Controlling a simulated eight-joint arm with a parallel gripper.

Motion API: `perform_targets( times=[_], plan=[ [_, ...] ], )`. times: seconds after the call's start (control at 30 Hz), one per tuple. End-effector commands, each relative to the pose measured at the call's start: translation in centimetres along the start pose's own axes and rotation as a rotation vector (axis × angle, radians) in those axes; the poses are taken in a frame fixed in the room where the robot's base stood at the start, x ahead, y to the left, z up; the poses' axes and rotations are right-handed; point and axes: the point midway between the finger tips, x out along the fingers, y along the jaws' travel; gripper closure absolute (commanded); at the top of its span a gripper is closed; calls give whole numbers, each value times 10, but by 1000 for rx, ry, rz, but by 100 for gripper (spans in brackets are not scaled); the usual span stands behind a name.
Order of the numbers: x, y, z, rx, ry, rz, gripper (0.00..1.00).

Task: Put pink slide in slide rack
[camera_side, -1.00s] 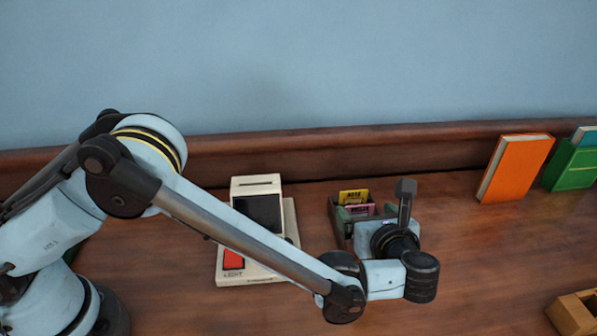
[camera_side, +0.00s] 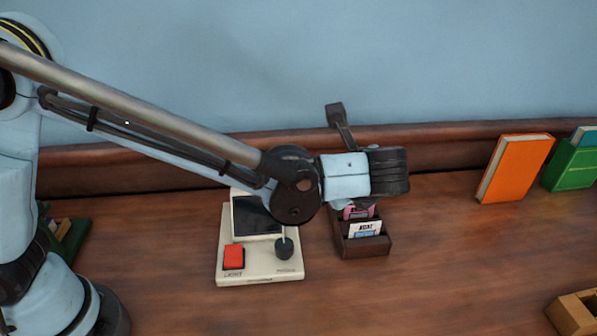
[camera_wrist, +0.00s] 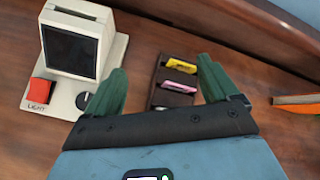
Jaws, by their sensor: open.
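The slide rack (camera_side: 375,248) is a small dark brown box on the table; it also shows in the wrist view (camera_wrist: 157,92). The pink slide (camera_side: 351,213) stands in the rack, partly covered by my wrist in the side view. In the wrist view the pink slide (camera_wrist: 178,87) sits just in front of a yellow slide (camera_wrist: 182,64). A white slide (camera_side: 366,229) stands at the rack's front. My gripper (camera_wrist: 163,78) is open and empty, its two green fingers apart, above the rack. In the side view my wrist hides the fingertips and the rack's back.
A cream slide viewer (camera_side: 262,268) with a red light switch (camera_side: 234,257) and dark knob (camera_side: 284,248) stands close left of the rack. The table between rack and books is clear.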

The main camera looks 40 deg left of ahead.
Motion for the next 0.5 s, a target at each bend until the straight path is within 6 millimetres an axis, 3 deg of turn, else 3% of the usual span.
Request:
perform_targets(
  times=[0.03,0.2,0.5],
  plan=[
    [7,8,20,-91,39,25,12],
    [22,38,66,-413,173,97,12],
    [32,108,118,-1050,367,239,12]
  ],
)
